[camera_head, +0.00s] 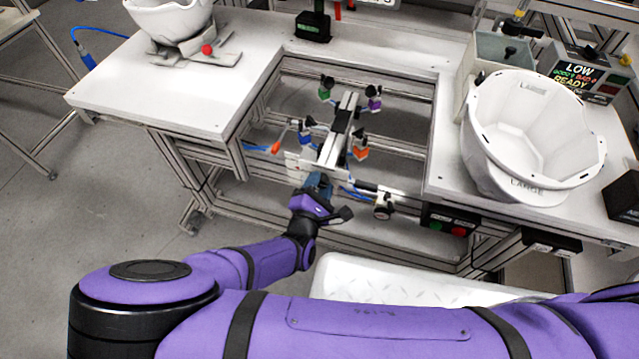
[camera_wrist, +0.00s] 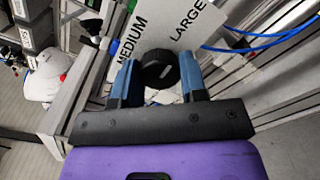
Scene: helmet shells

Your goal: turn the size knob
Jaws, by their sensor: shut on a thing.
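The black round size knob (camera_wrist: 158,69) sits between the two blue fingers of my gripper (camera_wrist: 156,82) in the wrist view, and the fingers are shut on its sides. Behind it is a white label plate (camera_wrist: 172,28) with the words MEDIUM and LARGE; any other word is hidden or out of view. I cannot tell which size the knob points to. In the head view my gripper (camera_head: 319,184) is at the near end of the central fixture (camera_head: 337,135), by the white plate (camera_head: 298,166). The knob is hidden there by my gripper.
The fixture has several coloured clamps and sits in the gap of a white bench (camera_head: 190,95). A white helmet shell marked LARGE (camera_head: 530,135) is at right, beside a display (camera_head: 583,73) reading LOW and READY. Another white shell (camera_head: 172,18) is at left. Green and red buttons (camera_head: 448,224) are on the bench front.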

